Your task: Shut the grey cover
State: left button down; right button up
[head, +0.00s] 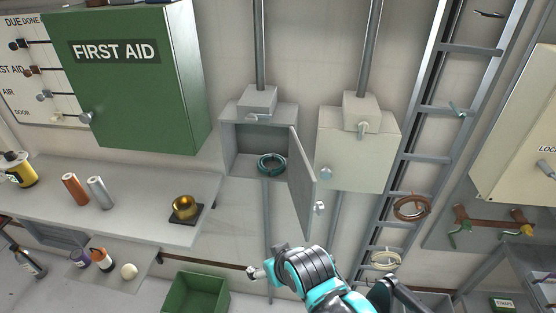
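The grey cover (303,185) is the door of a grey wall box (235,155) in the middle of the head view. It stands open, swung out from the box's right side, with a round knob (320,208) near its free edge. A coiled teal cable (271,166) shows inside the box. My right gripper (258,273) is below and left of the cover's lower edge, apart from it in the picture. Its arm comes in from the bottom right. The fingers are small and partly hidden, so I cannot tell their opening. My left gripper is not in view.
A closed cream box (358,150) hangs right of the cover, close to it. A green first aid cabinet (135,80) and a shelf (130,215) with a gold dome (184,207) are left. A green bin (196,292) is below; a ladder rack (440,110) stands right.

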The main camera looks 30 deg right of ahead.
aim_at(301, 180)
jog(key=l, duration=0.85)
jog(key=i+l+z, duration=0.2)
jog(key=l, duration=0.25)
jog(key=k, duration=0.1)
